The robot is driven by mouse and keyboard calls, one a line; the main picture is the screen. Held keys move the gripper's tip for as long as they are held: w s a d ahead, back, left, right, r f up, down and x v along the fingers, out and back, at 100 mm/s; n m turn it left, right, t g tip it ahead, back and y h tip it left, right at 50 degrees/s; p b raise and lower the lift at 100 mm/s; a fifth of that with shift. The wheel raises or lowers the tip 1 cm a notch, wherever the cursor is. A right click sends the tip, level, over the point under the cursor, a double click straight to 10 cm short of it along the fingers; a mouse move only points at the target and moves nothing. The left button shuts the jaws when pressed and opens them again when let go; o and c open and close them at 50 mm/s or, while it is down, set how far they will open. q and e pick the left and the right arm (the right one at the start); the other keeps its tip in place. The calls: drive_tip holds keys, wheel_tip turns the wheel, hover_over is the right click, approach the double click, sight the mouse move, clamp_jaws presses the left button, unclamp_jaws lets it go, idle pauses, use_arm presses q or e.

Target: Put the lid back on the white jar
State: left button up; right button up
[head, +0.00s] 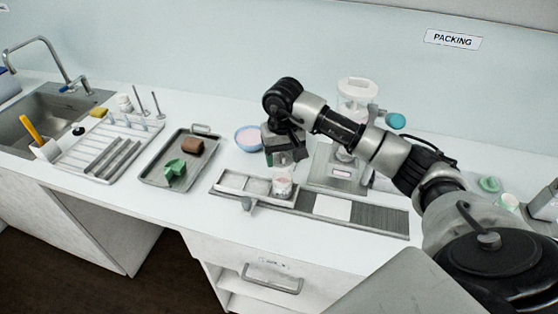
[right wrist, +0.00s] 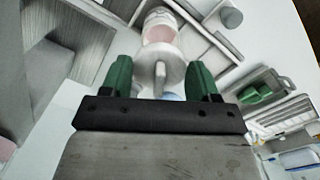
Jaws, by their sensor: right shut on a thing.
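The white jar (head: 283,184), clear-sided with pink-white contents, stands upright on a grey slotted rail tray (head: 312,208). It also shows beyond my fingers in the right wrist view (right wrist: 160,28). My right gripper (head: 284,157) is above the jar, pointing down. In the right wrist view, its green fingers (right wrist: 160,80) are shut on a round white lid (right wrist: 149,78) with an upright tab. The lid overlaps the near part of the jar there; whether they touch I cannot tell. My left gripper is in neither view.
A blue bowl (head: 248,138) with pink contents stands behind and left of the jar. A mill with a clear hopper (head: 356,98) stands behind, close to my right arm. A metal tray (head: 154,180) holds green and brown pieces. A drying rack (head: 84,168) and sink are further left.

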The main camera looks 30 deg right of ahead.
drive_tip(key=shift+w+d, duration=0.1)
drive_tip(key=shift+s+r, duration=0.1)
drive_tip(key=shift+s, duration=0.1)
drive_tip(key=shift+s+a+f+b, duration=0.4)
drive_tip(key=shift+f+b, duration=0.15)
drive_tip(key=shift+f, duration=0.1)
drive_tip(key=shift+w+d+f+b, duration=0.1)
drive_tip(key=shift+f+b, duration=0.25)
drive_tip(key=shift+f, duration=0.15)
drive_tip(key=shift+w+d+f+b, duration=0.1)
drive_tip(key=shift+f+b, duration=0.25)
drive_tip(key=shift+f, duration=0.15)
drive_tip(key=shift+f+b, duration=0.35)
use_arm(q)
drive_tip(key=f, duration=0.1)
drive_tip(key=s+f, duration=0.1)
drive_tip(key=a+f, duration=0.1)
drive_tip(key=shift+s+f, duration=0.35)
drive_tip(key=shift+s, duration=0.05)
